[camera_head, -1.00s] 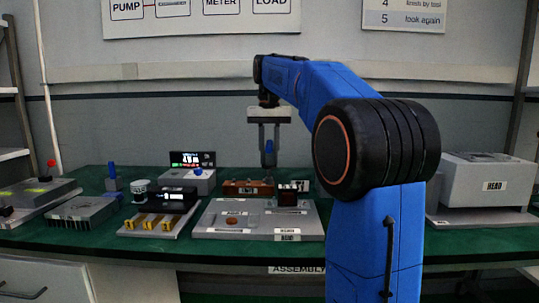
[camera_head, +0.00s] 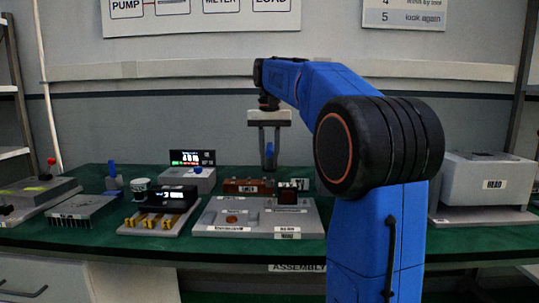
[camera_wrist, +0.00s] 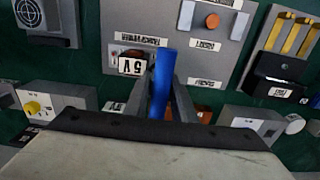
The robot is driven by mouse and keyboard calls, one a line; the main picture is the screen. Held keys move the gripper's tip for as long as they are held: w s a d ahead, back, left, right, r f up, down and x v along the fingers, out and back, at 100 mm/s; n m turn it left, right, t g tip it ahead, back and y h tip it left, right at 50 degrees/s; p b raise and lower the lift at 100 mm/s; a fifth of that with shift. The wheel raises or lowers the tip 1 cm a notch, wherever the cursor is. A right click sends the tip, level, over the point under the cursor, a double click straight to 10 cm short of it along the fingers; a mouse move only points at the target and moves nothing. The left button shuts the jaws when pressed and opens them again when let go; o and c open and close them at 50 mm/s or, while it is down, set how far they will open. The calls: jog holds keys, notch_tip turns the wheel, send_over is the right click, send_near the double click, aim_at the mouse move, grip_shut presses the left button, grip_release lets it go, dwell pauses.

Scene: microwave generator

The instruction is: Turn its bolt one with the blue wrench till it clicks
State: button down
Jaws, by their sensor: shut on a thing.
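My gripper (camera_head: 269,143) is shut on the blue wrench (camera_head: 269,155), which points down between its fingers above the bench. In the wrist view the blue wrench (camera_wrist: 161,84) stands between the two grey fingers. Below is a grey assembly plate (camera_head: 212,213) with a round orange-brown disc (camera_head: 231,218) and a dark block (camera_head: 288,196). A copper-brown block (camera_head: 248,187) stands behind the plate, close to the wrench's line. The wrench appears apart from the things below. I cannot make out bolt one; the fingers and wrench hide part of the area.
A black meter with a lit display (camera_head: 192,158) stands behind a grey box with a blue knob (camera_head: 198,172). A tray with yellow strips (camera_head: 152,226) lies left. A large grey housing (camera_head: 487,178) stands right.

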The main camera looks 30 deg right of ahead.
aim_at(270, 173)
jog(key=shift+f, duration=2.15)
jog(key=shift+f, duration=0.55)
dwell(0.5)
jog(key=m, duration=0.4)
jog(key=shift+m, duration=0.3)
jog(key=m, duration=0.4)
jog(key=shift+m, duration=0.3)
dwell(0.4)
jog(key=shift+n, duration=2.3)
